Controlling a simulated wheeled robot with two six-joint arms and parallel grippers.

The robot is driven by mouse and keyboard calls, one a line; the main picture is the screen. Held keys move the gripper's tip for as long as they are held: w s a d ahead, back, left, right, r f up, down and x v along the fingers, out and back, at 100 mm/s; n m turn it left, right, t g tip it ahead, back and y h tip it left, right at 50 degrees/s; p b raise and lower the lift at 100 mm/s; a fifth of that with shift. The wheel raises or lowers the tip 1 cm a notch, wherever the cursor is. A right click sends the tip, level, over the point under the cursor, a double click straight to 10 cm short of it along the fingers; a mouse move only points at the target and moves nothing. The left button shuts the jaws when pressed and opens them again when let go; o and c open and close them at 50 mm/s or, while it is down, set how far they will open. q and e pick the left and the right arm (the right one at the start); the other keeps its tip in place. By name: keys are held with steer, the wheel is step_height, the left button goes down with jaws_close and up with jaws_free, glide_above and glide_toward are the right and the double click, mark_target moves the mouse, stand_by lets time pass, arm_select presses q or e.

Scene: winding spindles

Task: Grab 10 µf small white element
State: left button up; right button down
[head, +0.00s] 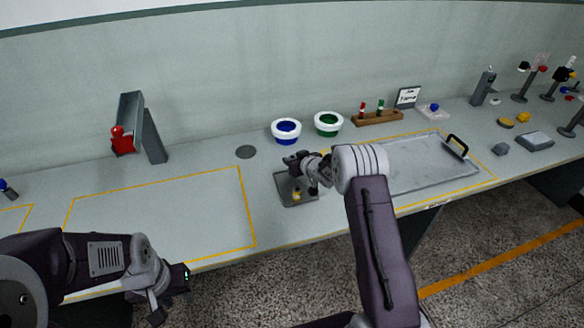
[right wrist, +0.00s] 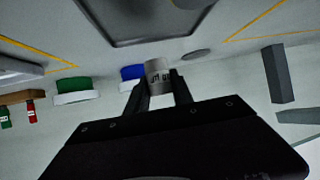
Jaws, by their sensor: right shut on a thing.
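A small white cylinder (right wrist: 157,76) with dark lettering sits between the two fingers of my right gripper (right wrist: 160,92) in the right wrist view. The lettering is too small to read surely. The gripper is shut on it. In the head view my right gripper (head: 292,161) is above the far edge of a small grey tray (head: 289,201), and the white cylinder cannot be made out there. A small yellow element (head: 297,196) is on the tray. My left gripper (head: 168,297) is low at the front left, its fingers apart and empty, away from the tray.
A blue-lined white bowl (head: 286,131) and a green-lined one (head: 328,124) stand behind the tray. A wooden rack (head: 377,118) holds red and green pieces. A large grey tray (head: 425,160) lies right. The yellow-outlined area (head: 160,215) at left is clear.

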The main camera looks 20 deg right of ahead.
steer(key=w+d+r+p, duration=0.4)
steer(key=w+d+r, duration=0.1)
steer(key=d, duration=0.5)
steer(key=shift+w+r+p, duration=0.35)
steer(key=shift+r+p, duration=0.05)
steer(key=shift+r, duration=0.35)
steer(key=shift+s, duration=0.1)
